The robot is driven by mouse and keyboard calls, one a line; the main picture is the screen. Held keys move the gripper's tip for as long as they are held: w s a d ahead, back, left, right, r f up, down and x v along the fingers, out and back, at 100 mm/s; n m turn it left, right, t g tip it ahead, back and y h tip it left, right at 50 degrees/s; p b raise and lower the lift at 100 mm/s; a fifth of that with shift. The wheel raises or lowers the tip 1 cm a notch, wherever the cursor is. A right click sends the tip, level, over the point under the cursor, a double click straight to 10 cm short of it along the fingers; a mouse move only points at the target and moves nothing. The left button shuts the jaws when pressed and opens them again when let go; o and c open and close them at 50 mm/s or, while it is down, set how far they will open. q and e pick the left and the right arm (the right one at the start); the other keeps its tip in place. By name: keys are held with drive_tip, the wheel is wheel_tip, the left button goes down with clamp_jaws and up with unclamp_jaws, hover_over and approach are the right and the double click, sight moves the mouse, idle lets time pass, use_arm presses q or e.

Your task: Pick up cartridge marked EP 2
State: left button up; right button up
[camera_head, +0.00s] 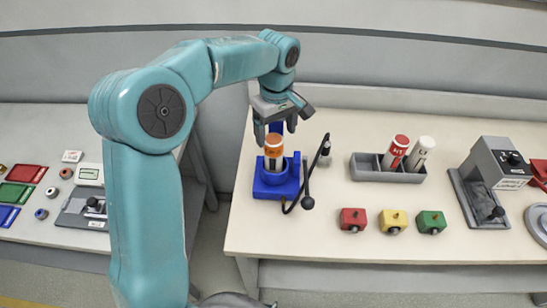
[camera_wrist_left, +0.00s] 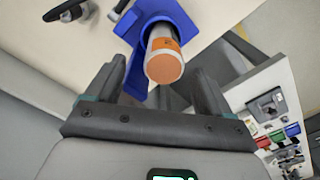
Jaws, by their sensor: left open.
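A cartridge with an orange top (camera_head: 274,150) and a white lower body stands upright in a blue holder (camera_head: 268,192) on the light table; its marking is too small to read. My left gripper (camera_head: 277,129) is open just above this cartridge, fingers pointing down. In the left wrist view the orange end of the cartridge (camera_wrist_left: 165,65) lies between the open fingers, apart from both, with the blue holder (camera_wrist_left: 182,18) behind it. A red-topped cartridge (camera_head: 396,151) and a white cartridge (camera_head: 420,154) lean in a grey rack (camera_head: 363,170). My right gripper is not in view.
A black curved lever with a ball end (camera_head: 307,202) stands close beside the holder. Red (camera_head: 353,219), yellow (camera_head: 393,221) and green (camera_head: 431,221) blocks sit near the front edge. A grey device (camera_head: 488,168) stands at right. A gap separates the left table.

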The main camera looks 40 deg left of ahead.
sight(275, 148)
use_arm(q)
drive_tip(key=f, duration=0.4)
drive_tip(key=f+p, duration=0.1)
drive_tip(key=f, duration=0.1)
drive_tip(key=shift+s+f, duration=0.2)
drive_tip(key=shift+s, duration=0.05)
drive_tip(key=c, duration=1.2)
drive_tip(key=shift+r, duration=0.1)
